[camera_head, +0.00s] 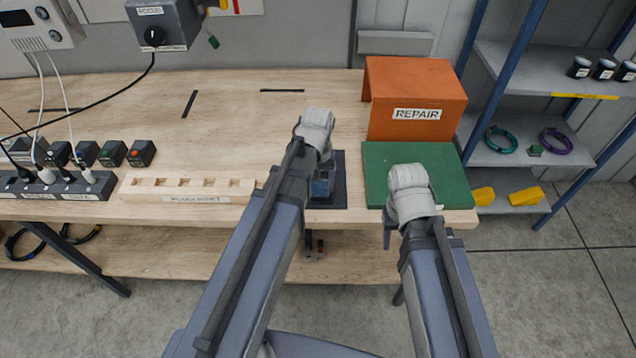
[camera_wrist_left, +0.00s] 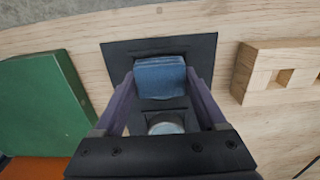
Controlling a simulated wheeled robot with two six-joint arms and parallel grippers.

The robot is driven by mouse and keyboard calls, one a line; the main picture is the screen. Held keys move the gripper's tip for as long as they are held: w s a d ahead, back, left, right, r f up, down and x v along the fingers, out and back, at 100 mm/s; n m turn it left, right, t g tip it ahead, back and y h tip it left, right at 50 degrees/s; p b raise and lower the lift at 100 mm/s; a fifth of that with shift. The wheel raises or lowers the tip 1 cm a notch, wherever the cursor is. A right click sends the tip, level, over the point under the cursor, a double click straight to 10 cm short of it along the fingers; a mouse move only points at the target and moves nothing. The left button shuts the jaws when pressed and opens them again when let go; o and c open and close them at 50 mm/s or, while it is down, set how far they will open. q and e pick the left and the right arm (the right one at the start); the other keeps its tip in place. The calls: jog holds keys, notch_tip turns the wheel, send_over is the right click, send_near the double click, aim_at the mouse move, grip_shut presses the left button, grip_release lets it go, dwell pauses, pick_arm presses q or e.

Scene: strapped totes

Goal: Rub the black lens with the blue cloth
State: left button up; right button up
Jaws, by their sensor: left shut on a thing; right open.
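The blue cloth (camera_wrist_left: 160,78), a folded pad, is between the fingertips of my left gripper (camera_wrist_left: 160,88) in the left wrist view. The gripper is shut on it. The cloth is over a black mat (camera_wrist_left: 205,47); whether it touches the surface cannot be told. A round, pale glassy disc (camera_wrist_left: 165,127) in a dark mount shows between the fingers, partly hidden by the gripper body; it may be the lens. In the head view the arm hides most of the black mat (camera_head: 340,192). My right gripper (camera_head: 392,236) is open and empty at the table's front edge.
A green mat (camera_head: 378,165) and an orange repair box (camera_head: 385,75) stand to the right. A wooden slotted rack (camera_head: 140,190) lies to the left, with several small switch boxes (camera_head: 113,153) beyond it. The table's middle back is mostly clear.

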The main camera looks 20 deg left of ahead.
aim_at(318, 185)
pick_arm(q)
jog(key=shift+r+p, duration=2.75)
jog(key=shift+r, duration=0.15)
notch_tip(318, 185, up, 3)
jog(key=p, duration=0.3)
jog(key=shift+r, duration=0.1)
